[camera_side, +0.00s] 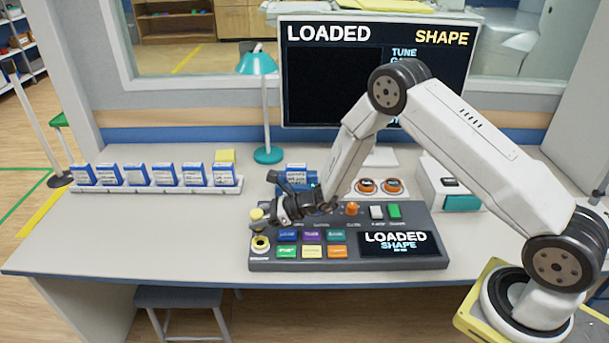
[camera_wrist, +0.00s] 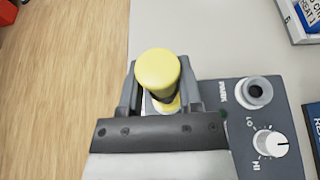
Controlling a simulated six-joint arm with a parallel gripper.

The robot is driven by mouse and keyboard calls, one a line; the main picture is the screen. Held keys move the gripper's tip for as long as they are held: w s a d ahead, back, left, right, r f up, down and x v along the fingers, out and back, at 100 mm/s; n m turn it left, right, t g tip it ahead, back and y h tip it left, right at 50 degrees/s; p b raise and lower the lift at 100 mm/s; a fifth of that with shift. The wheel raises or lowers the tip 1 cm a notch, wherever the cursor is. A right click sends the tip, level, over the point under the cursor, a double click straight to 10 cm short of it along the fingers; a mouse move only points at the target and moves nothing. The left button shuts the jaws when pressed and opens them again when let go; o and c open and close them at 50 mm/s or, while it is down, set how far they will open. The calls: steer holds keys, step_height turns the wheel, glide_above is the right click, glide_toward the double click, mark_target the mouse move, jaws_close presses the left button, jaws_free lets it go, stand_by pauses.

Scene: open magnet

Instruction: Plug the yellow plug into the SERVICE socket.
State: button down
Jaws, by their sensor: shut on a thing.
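My gripper (camera_wrist: 160,100) is shut on the yellow plug (camera_wrist: 158,68), one finger on each side of it. In the side view the plug's yellow top (camera_side: 257,214) shows above the dark fingers, over the front left corner of the console. A pale yellow-ringed socket (camera_side: 261,243) with a dark hole shows just below the gripper, with a label under it too small to read surely. The plug looks raised above that socket; its lower end is hidden. A grey socket (camera_wrist: 255,92), its label hard to read, stands beside the gripper in the wrist view.
The console (camera_side: 345,263) carries coloured buttons and a screen reading LOADED SHAPE. A white LO/HI knob (camera_wrist: 268,143) is close to the grey socket. A rack of blue cartridges (camera_side: 153,186) stands left, a teal lamp (camera_side: 268,154) behind. The desk front left is clear.

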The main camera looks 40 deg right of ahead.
mark_target(261, 233)
steer(key=shift+f, duration=1.7)
steer(key=shift+f, duration=0.6)
stand_by(0.5)
steer(key=c, duration=0.6)
jaws_free()
steer(key=shift+o, duration=0.2)
steer(key=shift+v, duration=5.45)
steer(key=shift+s, duration=0.1)
